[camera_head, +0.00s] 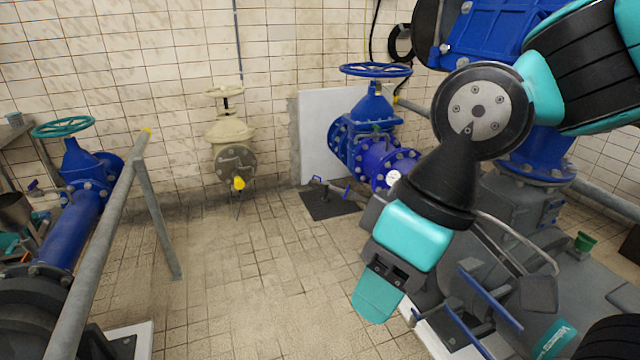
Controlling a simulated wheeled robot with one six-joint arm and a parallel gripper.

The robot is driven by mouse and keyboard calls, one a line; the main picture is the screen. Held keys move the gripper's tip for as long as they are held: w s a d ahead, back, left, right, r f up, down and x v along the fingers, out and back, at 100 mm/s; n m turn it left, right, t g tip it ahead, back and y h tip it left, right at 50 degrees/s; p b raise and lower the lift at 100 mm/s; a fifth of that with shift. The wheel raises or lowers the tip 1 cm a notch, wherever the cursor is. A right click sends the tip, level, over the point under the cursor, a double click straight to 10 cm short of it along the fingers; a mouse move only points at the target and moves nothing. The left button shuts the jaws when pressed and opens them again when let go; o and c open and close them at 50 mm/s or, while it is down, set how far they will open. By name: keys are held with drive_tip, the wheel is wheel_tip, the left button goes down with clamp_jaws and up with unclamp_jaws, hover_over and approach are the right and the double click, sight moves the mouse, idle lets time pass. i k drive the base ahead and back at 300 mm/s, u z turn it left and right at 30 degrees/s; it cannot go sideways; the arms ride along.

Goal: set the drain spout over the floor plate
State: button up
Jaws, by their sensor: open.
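A dark square floor plate (340,208) lies on the tiles below the large blue valve. I cannot tell how exactly the outlet lines up with the plate. My gripper (380,295) hangs in front and to the right, pointing down, with a teal finger showing. It is open, with nothing seen between its fingers, and apart from the spout and plate.
The blue valve (372,125) with a handwheel stands behind the plate. A grey railing (150,200) and blue pipework (75,220) are at left. A cream valve (230,135) stands by the wall. Pump machinery (515,205) crowds the right. The middle floor is clear.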

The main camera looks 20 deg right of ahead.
sight(324, 185)
drive_tip(key=u, duration=0.05)
drive_tip(key=i, duration=3.8)
drive_tip(key=z, duration=0.4)
drive_tip(key=i, duration=1.6)
drive_tip(key=z, duration=0.25)
